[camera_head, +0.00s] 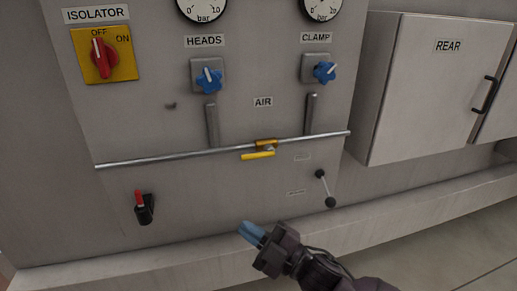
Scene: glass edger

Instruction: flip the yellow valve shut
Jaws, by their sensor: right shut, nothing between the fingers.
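The yellow valve handle (258,155) lies along the horizontal air pipe (190,155), just below it, under the AIR label. It points to the left and is nearly parallel to the pipe. The brass valve body (266,143) sits on the pipe above it. My right gripper (246,230) is below the valve, in front of the panel's lower edge. Its blue fingertips are shut and empty and point up and left. It is apart from the handle. My left gripper is not in view.
Two blue knobs (209,80) sit under the gauges. A red isolator switch (102,58) is at upper left. A red-tipped lever (142,207) is at lower left, and a black-ended lever (325,188) at lower right. A ledge (400,212) runs along the bottom.

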